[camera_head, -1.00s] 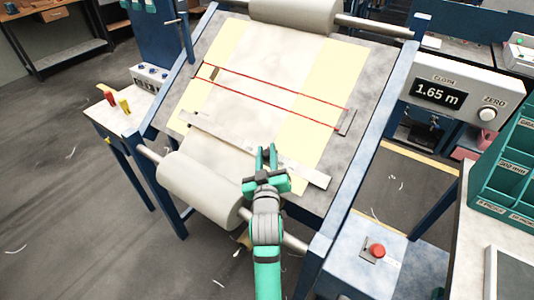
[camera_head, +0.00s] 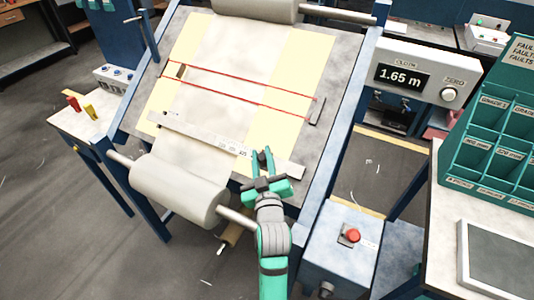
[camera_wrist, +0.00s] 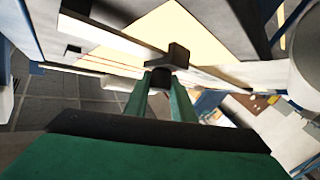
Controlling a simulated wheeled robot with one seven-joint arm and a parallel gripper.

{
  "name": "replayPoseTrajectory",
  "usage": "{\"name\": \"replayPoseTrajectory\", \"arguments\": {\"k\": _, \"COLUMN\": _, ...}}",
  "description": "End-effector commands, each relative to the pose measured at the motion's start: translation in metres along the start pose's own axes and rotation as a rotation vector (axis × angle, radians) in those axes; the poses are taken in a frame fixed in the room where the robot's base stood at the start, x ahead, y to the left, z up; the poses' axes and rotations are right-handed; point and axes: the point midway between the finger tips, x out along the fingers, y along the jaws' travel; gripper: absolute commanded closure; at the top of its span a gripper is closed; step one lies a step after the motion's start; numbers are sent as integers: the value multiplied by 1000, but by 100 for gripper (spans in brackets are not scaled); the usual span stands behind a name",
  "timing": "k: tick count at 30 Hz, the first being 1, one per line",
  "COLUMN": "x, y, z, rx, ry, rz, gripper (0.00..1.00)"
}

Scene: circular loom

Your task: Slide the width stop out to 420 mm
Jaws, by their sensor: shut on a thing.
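A pale ruler bar (camera_head: 195,132) with small printed marks runs across the lower part of the slanted inspection board, over the cloth and the yellow side strips. My gripper (camera_head: 264,157) is at the right half of this bar, over the right yellow strip. In the wrist view, my two green fingers (camera_wrist: 165,95) are shut on a dark block, the width stop (camera_wrist: 178,56), which sits on the bar. In the head view, the stop is mostly hidden by the fingers. I cannot read the scale value at the stop.
Red lines (camera_head: 235,92) cross the cloth above the bar. A cloth roll (camera_head: 178,190) lies below the board, close to my arm. A blue box with a red button (camera_head: 353,236) stands to the right. The display (camera_head: 402,77) reads 1.65 m. The bar's right end (camera_head: 292,169) is clear.

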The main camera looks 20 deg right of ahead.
Motion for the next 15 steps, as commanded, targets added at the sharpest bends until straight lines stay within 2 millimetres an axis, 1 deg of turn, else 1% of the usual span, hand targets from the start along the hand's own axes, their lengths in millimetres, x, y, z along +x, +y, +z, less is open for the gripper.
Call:
{"name": "replayPoseTrajectory", "arguments": {"k": 1, "x": -2, "y": -3, "z": 10, "rx": 2, "ry": -20, "rz": -8, "gripper": 100}}
{"name": "replayPoseTrajectory", "arguments": {"k": 10, "x": -3, "y": -1, "z": 10, "rx": 1, "ry": -21, "rz": -5, "gripper": 100}}
{"name": "replayPoseTrajectory", "arguments": {"k": 11, "x": -3, "y": -1, "z": 10, "rx": 1, "ry": -21, "rz": -4, "gripper": 73}}
{"name": "replayPoseTrajectory", "arguments": {"k": 12, "x": -3, "y": 0, "z": 10, "rx": 1, "ry": -21, "rz": -4, "gripper": 63}}
{"name": "replayPoseTrajectory", "arguments": {"k": 13, "x": -3, "y": 0, "z": 10, "rx": 1, "ry": -21, "rz": -4, "gripper": 58}}
{"name": "replayPoseTrajectory", "arguments": {"k": 15, "x": -2, "y": 0, "z": 9, "rx": 1, "ry": -20, "rz": -4, "gripper": 58}}
